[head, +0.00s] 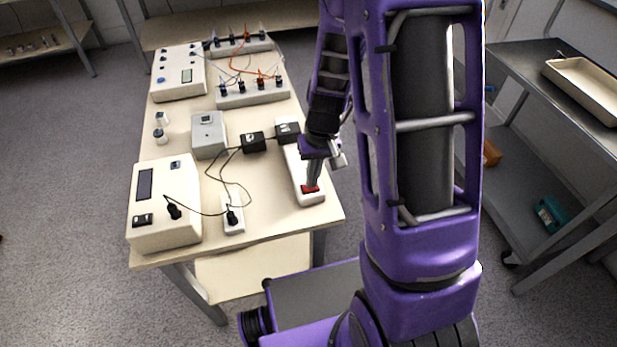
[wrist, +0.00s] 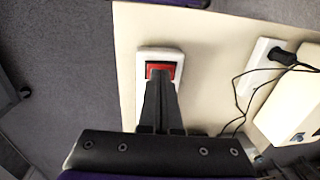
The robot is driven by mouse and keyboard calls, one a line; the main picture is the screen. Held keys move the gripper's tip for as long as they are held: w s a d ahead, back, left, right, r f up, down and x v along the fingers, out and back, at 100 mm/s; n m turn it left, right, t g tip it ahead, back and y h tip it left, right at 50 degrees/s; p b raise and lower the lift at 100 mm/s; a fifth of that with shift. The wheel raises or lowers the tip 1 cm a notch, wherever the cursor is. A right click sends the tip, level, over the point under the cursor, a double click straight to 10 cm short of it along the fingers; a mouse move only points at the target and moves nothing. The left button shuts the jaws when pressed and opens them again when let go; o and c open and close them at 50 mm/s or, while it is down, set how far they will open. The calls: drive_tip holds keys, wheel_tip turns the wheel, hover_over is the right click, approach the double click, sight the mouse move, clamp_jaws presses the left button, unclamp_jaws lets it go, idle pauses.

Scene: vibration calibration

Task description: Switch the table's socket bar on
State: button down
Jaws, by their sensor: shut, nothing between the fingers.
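The socket bar (head: 296,168) is a long white strip near the right edge of the table (head: 262,232), with a red switch (head: 311,189) at its near end. My gripper (head: 312,184) is shut and empty, pointing down with its tips at the red switch. In the wrist view the closed fingers (wrist: 160,72) overlap the red switch (wrist: 161,65) and hide its middle. The white end of the bar (wrist: 145,54) shows around it. The tips look to be touching or just above the switch; I cannot tell which. Whether the switch is lit is unclear.
Black plugs (head: 287,131) sit at the bar's far end. A white box with a display (head: 163,206), a small white socket (head: 232,214) and black cables lie to the left. Instruments stand at the back. A grey shelf cart (head: 530,95) is at right.

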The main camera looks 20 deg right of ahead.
drive_tip(key=shift+r, duration=0.15)
drive_tip(key=shift+r+p, duration=0.25)
drive_tip(key=shift+p, duration=0.1)
wheel_tip(320, 180, up, 13)
drive_tip(key=d+p, duration=0.1)
drive_tip(key=p, duration=0.3)
drive_tip(key=shift+d, duration=0.35)
